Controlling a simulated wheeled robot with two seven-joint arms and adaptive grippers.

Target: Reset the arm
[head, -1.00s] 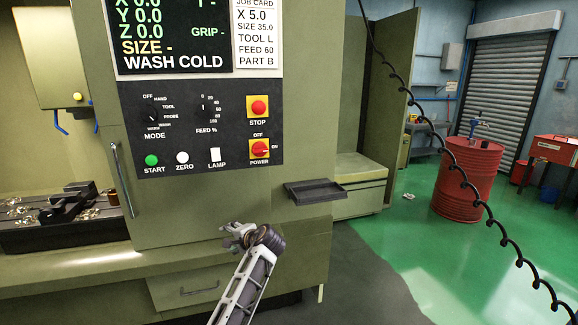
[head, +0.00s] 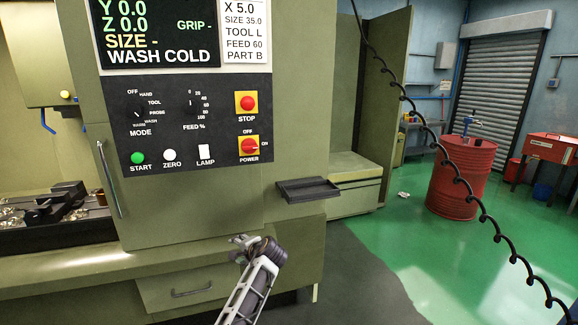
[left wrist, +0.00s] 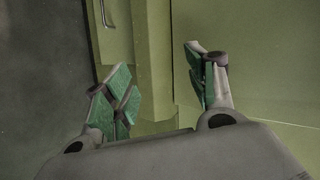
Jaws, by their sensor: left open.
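My left gripper (head: 243,241) is in front of the green machine's lower front, below the control panel (head: 196,125). In the left wrist view its two green-padded fingers (left wrist: 163,90) stand apart with nothing between them. Behind them are the machine's green panels and a drawer handle. My left arm reaches up from the bottom of the head view. My right gripper does not show.
The machine's small dark tray (head: 308,188) juts out to the right of my gripper. A drawer (head: 190,285) is below left. A red drum (head: 461,178) stands on the green floor at right. A coiled black cable (head: 455,172) hangs across the right side.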

